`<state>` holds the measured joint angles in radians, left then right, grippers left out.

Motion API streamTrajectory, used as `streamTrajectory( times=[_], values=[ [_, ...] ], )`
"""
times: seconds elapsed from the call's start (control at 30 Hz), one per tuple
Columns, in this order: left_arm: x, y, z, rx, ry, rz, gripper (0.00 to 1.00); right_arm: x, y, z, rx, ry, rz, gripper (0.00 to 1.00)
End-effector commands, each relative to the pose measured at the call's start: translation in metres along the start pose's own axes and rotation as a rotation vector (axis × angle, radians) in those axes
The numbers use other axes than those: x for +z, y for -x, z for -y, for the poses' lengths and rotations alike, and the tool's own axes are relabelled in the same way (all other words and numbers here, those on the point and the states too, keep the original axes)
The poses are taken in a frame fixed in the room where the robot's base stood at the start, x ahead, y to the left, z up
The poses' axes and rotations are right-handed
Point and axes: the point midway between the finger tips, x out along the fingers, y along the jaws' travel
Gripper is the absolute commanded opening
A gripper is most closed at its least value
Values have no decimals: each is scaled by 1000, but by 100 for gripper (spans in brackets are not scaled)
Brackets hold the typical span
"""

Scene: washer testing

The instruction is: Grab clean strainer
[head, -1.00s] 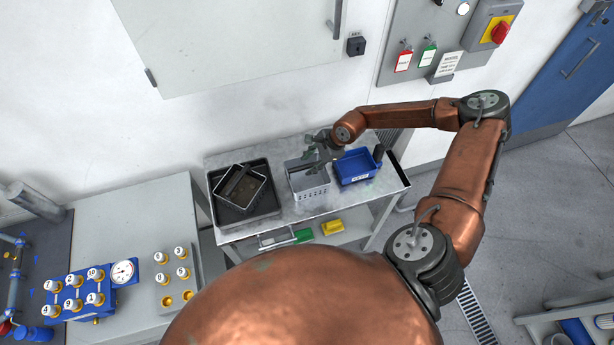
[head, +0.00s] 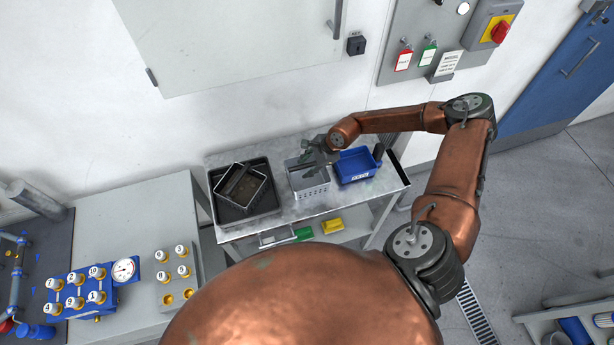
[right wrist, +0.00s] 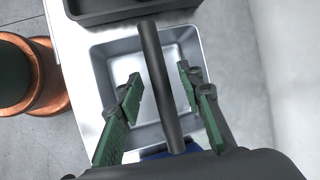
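The clean strainer (head: 311,190) is a light grey, box-shaped basket with small holes in its side, standing on the metal table between a dark tray and a blue bin. In the right wrist view its empty silver inside (right wrist: 145,65) shows, with a dark bar-shaped handle (right wrist: 160,85) crossing above it. My right gripper (head: 316,160) is over the strainer. In the right wrist view the green-padded fingers (right wrist: 162,98) are open, one on each side of the handle, with gaps visible. My left gripper is not in view.
A second strainer (head: 258,181) with a brownish inside sits tilted in the dark tray (head: 272,206) on the left. The blue bin (head: 357,172) stands close on the right. The wall is behind the table. Green (head: 303,234) and yellow (head: 332,226) items lie on the lower shelf.

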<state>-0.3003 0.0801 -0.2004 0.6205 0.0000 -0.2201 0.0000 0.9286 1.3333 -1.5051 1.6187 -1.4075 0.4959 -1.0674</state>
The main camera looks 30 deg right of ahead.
Motion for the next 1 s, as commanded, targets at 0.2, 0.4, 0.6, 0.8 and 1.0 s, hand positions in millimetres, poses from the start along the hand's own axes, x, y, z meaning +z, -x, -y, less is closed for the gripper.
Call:
streamTrajectory(
  times=[0.2,0.4,0.6,0.8,1.0],
  values=[
    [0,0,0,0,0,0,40,0,0,0,0,0,0,34],
    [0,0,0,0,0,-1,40,0,0,0,0,0,0,26],
    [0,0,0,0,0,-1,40,0,0,0,0,0,0,12],
    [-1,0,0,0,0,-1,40,0,0,0,0,0,0,0],
    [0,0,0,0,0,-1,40,0,0,0,0,0,0,0]
  ],
)
